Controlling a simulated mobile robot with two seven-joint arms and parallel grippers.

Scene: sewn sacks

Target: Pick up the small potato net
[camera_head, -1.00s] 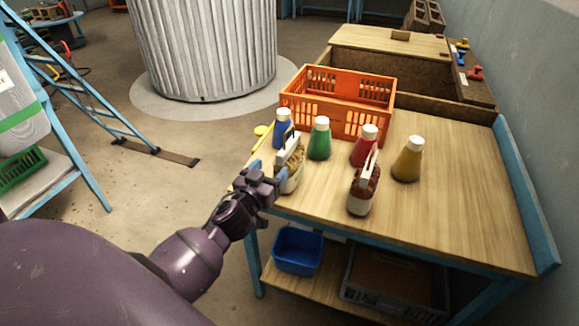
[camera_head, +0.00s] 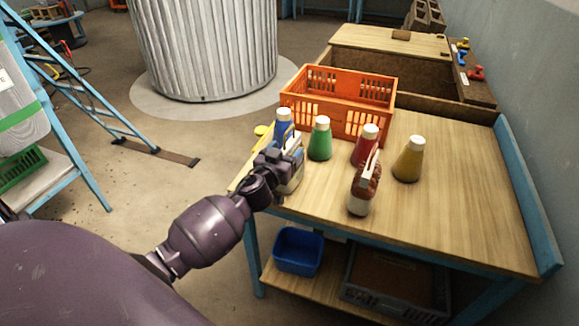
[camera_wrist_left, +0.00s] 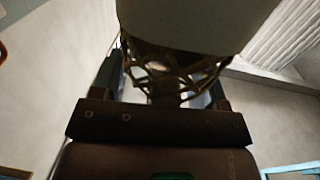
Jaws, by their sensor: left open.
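The small potato net (camera_head: 293,181), a pale netted sack with a light band, stands near the left front edge of the table, partly hidden by my gripper. My left gripper (camera_head: 283,156) is at its upper part, jaws open. In the left wrist view the dark mesh of the net (camera_wrist_left: 165,77) and its pale band are close in front, with the fingers (camera_wrist_left: 168,88) on both sides of the mesh. Contact cannot be told. My right gripper is in neither view.
A similar red net sack (camera_head: 362,192) stands to the right. Blue, green (camera_head: 320,140), red and yellow (camera_head: 409,160) bottles stand close behind. An orange crate (camera_head: 345,87) is at the back. The table's right front (camera_head: 460,225) is clear.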

